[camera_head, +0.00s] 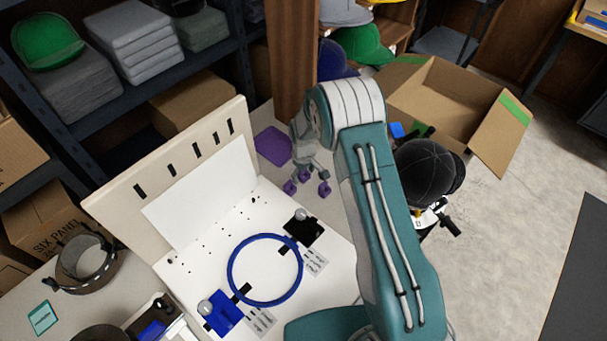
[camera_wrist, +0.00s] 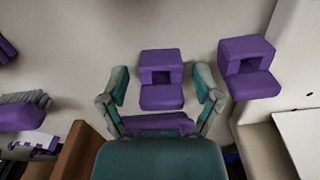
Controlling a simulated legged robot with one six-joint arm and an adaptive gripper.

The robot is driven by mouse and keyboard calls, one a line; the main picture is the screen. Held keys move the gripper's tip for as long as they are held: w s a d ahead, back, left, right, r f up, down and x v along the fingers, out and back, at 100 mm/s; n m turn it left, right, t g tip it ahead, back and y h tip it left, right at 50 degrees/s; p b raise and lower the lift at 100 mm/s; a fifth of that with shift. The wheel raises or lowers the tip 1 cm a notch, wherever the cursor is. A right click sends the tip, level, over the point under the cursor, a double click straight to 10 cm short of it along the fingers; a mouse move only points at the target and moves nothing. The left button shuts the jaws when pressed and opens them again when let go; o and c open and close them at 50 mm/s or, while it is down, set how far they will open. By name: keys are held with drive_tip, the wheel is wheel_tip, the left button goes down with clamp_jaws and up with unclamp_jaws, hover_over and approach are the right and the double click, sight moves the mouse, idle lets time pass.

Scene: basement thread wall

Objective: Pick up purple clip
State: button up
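A purple clip (camera_wrist: 161,78) stands on the pale surface between the two fingers of my gripper (camera_wrist: 161,88) in the wrist view. Gaps show on both sides of it, so the fingers look apart from it. A second purple clip (camera_wrist: 248,70) stands to the right, outside the fingers. A further purple piece (camera_wrist: 155,123) is partly hidden by my gripper's palm. In the head view my gripper (camera_head: 307,165) is low over the back of the table, with small purple clips (camera_head: 324,189) around it. Its fingers are too small there to read contact.
A white panel with slots (camera_head: 190,175) stands left of my gripper. A blue ring (camera_head: 265,270) lies on the board in front. A wooden post (camera_head: 290,60) rises behind my gripper. A black cap (camera_head: 428,172) and open box (camera_head: 440,100) are to the right.

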drive_tip(key=c, duration=0.5)
drive_tip(key=shift+r, duration=0.15)
drive_tip(key=shift+r, duration=0.25)
wheel_tip(320, 180, up, 2)
drive_tip(key=shift+r, duration=0.25)
drive_tip(key=s+d+r, duration=0.2)
drive_tip(key=s+r, duration=0.1)
drive_tip(key=s, duration=0.1)
drive_tip(key=s+d+r, duration=0.2)
drive_tip(key=s+r, duration=0.1)
drive_tip(key=s, duration=0.1)
drive_tip(key=s+d+r, duration=0.2)
drive_tip(key=s+r, duration=0.1)
drive_tip(key=s, duration=0.1)
drive_tip(key=shift+s+d+r, duration=0.15)
drive_tip(key=shift+s+r, duration=0.1)
drive_tip(key=shift+r, duration=0.1)
